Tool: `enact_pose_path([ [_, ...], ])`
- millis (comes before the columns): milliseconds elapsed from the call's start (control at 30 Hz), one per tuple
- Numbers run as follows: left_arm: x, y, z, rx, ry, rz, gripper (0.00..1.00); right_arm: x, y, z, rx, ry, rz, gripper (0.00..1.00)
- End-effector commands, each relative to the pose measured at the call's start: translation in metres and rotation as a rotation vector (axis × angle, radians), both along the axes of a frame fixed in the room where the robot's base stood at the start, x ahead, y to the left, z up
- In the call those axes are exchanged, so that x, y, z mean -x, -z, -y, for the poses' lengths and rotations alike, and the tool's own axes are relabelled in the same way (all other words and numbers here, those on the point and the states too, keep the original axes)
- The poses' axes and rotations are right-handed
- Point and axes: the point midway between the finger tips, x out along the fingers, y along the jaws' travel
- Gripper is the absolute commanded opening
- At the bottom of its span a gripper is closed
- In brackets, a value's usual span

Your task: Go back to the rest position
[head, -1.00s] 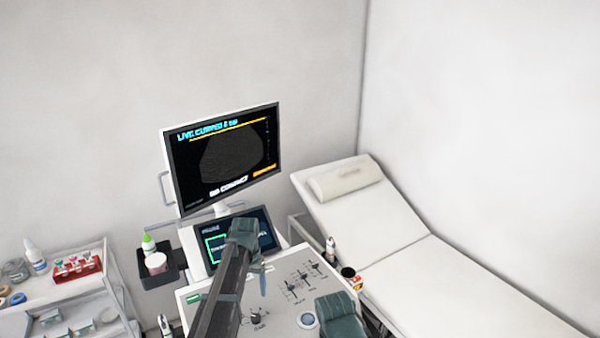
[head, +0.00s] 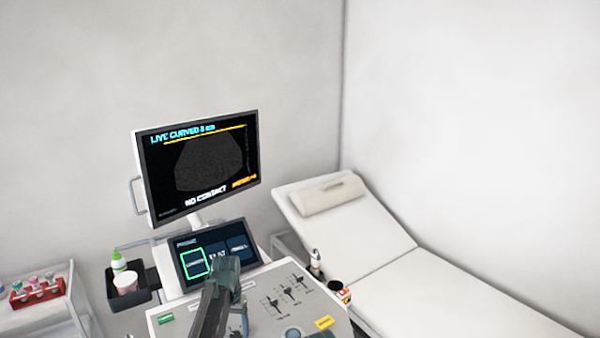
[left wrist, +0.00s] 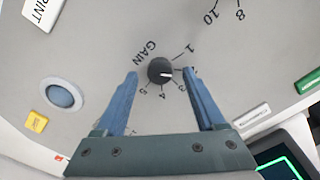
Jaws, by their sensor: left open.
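My left gripper (head: 240,318) is over the ultrasound console (head: 165,321) in the head view, its arm coming up from the bottom edge. In the left wrist view its two blue fingers (left wrist: 162,74) are spread apart with nothing held between them. The dark GAIN knob (left wrist: 160,70) shows between and beyond the fingertips; I cannot tell whether either finger touches it. Only a dark green sliver, probably of my right gripper (head: 321,334), shows at the bottom edge of the head view; its fingers are hidden.
The monitor (head: 205,165) and touch screen (head: 213,254) stand behind the console. A dark side tray (head: 112,303) holds a bottle and a cup. The exam bed (head: 400,300) lies to the right. A cart with a red rack (head: 38,292) is at left.

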Motion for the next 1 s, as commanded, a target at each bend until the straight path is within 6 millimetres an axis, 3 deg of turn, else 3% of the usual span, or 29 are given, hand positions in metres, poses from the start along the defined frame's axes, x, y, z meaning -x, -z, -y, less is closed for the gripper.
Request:
enact_pose_path([
  [100, 0.0, 0.008, 0.0, 0.0, 0.0, 0.0, 0.72, 0.0, 0.008, 0.0, 0.0, 0.0, 0.0, 1.0],
  [533, 0.0, 0.004, 0.0, 0.0, 0.0, 0.0, 0.72, 0.0, 0.003, 0.0, 0.0, 0.0, 0.0, 1.0],
  [1000, 0.0, -0.054, 0.0, 0.0, 0.0, 0.0, 0.72, 0.0, -0.054, 0.0, 0.0, 0.0, 0.0, 1.0],
])
